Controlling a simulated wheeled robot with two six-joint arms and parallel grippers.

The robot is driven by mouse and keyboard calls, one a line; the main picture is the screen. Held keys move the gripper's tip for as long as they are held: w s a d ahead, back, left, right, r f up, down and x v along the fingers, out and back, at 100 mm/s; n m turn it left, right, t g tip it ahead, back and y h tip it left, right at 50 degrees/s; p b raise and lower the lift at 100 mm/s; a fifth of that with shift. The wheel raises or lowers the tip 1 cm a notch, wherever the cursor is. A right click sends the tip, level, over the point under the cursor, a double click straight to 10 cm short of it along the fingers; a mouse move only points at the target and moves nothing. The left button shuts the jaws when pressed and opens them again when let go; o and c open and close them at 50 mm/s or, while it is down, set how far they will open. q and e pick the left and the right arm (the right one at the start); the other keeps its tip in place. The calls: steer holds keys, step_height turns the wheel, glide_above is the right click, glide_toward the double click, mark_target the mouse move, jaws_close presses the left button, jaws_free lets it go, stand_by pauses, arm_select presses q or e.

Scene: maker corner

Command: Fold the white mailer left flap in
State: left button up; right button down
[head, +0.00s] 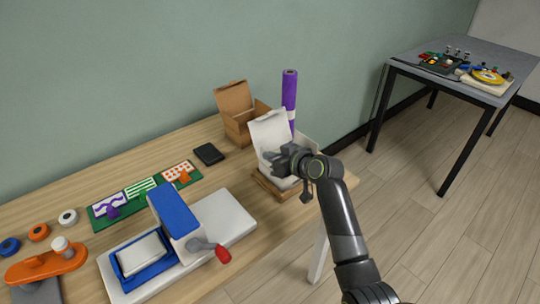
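The white mailer (268,129) stands on the right end of the wooden bench with its lid raised at the back. My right gripper (272,160) is over the mailer, in front of its opening, and its fingers point left in the head view. The gripper and wrist hide much of the mailer's inside and its side flaps, so I cannot tell how the left flap stands. I cannot tell whether the fingers are apart or touch the mailer. My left gripper is out of view.
A brown open box (236,104) and a purple roll (289,95) stand behind the mailer. A blue and white press (175,215) with a red-knobbed lever stands to the left. A black wallet-like item (209,154) lies between. A grey side table (445,65) stands apart at right.

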steer(key=shift+w+d+f+m+g+y+b, duration=0.25)
steer(key=shift+d+m+y, duration=0.2)
steer(key=shift+m, duration=0.3)
steer(key=shift+w+d+f+m+g+y+b, duration=0.1)
steer(key=shift+w+d+m+g+y+b, duration=0.2)
steer(key=shift+m+y, duration=0.35)
steer(key=c, duration=1.7)
jaws_free()
steer(key=v, duration=1.7)
steer(key=shift+s+d+r, duration=0.1)
steer(key=shift+s+r, duration=0.05)
steer(key=shift+r, duration=0.05)
